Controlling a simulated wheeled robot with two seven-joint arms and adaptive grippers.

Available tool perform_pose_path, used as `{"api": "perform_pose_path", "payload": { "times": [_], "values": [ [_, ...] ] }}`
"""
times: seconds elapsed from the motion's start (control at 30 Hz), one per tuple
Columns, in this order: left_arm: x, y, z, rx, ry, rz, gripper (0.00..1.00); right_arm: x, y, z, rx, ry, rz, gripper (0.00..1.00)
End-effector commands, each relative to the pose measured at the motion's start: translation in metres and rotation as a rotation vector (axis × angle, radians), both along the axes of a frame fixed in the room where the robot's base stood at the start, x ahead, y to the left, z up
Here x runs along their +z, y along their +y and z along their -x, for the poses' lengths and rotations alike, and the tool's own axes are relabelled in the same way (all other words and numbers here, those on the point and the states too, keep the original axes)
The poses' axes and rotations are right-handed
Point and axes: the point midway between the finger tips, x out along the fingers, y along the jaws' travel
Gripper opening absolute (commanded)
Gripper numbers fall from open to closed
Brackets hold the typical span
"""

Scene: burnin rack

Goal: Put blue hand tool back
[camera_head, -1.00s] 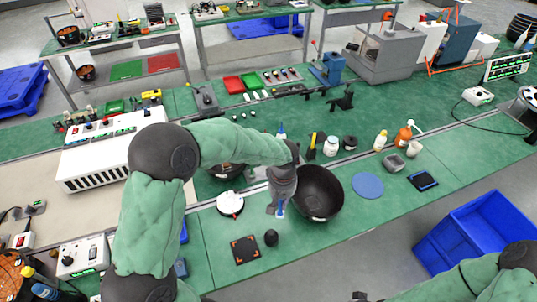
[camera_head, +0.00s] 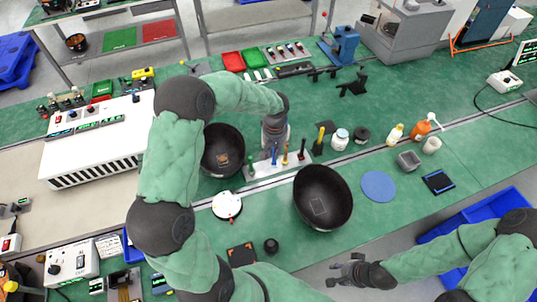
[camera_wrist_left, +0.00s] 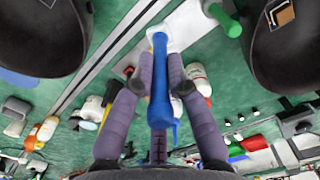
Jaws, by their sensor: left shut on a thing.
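The blue hand tool (camera_wrist_left: 160,85) is held between the fingers of my left gripper (camera_wrist_left: 160,88), which is shut on it in the left wrist view. In the head view my left gripper (camera_head: 274,140) is over a pale tool rack (camera_head: 262,173), and the blue tool (camera_head: 274,157) points down at the rack. I cannot tell whether its tip is in a slot. Other tools with orange (camera_head: 285,154) and red (camera_head: 302,150) parts stand along the rack to the right. My right gripper (camera_head: 345,271) is open and empty, low at the right over the floor.
A dark bowl (camera_head: 222,150) stands left of the rack and another (camera_head: 322,198) stands in front of it on the right.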

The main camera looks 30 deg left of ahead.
Motion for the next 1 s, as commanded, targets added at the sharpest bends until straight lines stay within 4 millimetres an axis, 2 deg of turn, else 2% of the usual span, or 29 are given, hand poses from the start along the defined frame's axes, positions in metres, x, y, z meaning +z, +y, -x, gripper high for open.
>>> {"api": "perform_pose_path", "payload": {
  "times": [0.03, 0.2, 0.33, 0.57, 0.8, 1.0],
  "values": [
    [-0.007, 0.008, -0.006, 0.004, 0.002, 0.000, 0.00, 0.000, 0.000, 0.000, 0.000, 0.000, 0.000, 0.37],
    [-0.036, 0.026, -0.020, 0.002, 0.001, 0.000, 0.00, -0.002, 0.000, 0.000, 0.000, 0.000, 0.000, 0.37],
    [-0.050, 0.036, -0.027, 0.001, 0.001, -0.001, 0.00, -0.003, 0.000, 0.000, 0.000, 0.000, 0.000, 0.37],
    [-0.060, 0.042, -0.033, 0.000, 0.000, 0.000, 0.00, -0.003, 0.000, 0.000, 0.000, 0.000, 0.000, 0.37],
    [-0.089, 0.044, -0.033, 0.001, 0.001, 0.001, 0.00, -0.005, 0.000, 0.000, 0.000, -0.001, 0.000, 0.37],
    [-0.092, 0.044, -0.034, 0.000, -0.002, 0.000, 0.00, -0.005, 0.000, 0.000, 0.000, -0.001, 0.000, 0.37]
  ]
}}
